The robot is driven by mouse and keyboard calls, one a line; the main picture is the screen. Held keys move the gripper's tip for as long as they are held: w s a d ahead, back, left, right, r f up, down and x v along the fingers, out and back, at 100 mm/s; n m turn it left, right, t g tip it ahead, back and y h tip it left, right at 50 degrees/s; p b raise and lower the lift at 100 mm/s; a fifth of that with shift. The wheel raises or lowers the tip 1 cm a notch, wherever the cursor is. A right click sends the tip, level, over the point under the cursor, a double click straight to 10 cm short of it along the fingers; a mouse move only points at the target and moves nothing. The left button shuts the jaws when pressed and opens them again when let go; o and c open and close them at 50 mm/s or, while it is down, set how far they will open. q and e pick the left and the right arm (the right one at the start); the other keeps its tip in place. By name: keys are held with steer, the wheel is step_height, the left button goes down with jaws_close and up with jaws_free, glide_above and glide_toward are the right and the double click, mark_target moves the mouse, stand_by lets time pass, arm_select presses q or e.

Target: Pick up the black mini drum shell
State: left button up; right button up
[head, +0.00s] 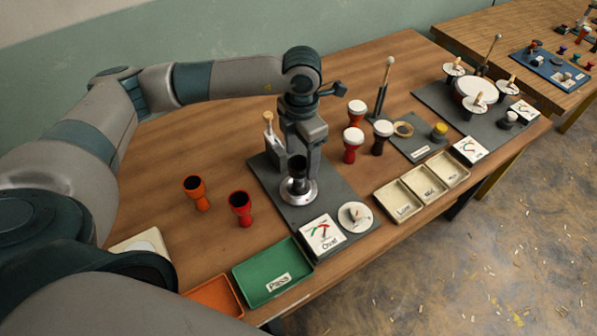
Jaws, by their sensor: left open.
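The black mini drum shell (297,170) stands upright on a round silver base (312,193) on the near dark grey mat. Its dark open rim shows at the top. My left gripper (300,160) points down right over the shell, with its open fingers at the shell's upper part. I cannot tell whether the fingers touch it. The gripper body hides what is behind the shell. My right gripper is not in view.
An orange shell (198,193) and a red shell (241,208) stand on the table to the left. White-topped drums (352,145) stand to the right.

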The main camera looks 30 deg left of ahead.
mark_target(298, 163)
arm_select(q)
steer(key=shift+s+a+f+p, duration=0.1)
steer(key=shift+a+f+p, duration=0.05)
steer(key=shift+f+p, duration=0.45)
step_height(298, 163, down, 3)
steer(key=shift+a+r+p, duration=0.1)
steer(key=shift+a+p, duration=0.05)
steer(key=shift+p, duration=0.6)
steer(key=shift+f, duration=0.5)
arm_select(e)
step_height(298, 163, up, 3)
arm_select(q)
steer(key=c, duration=1.3)
steer(key=shift+o, duration=0.2)
steer(key=shift+r, duration=0.15)
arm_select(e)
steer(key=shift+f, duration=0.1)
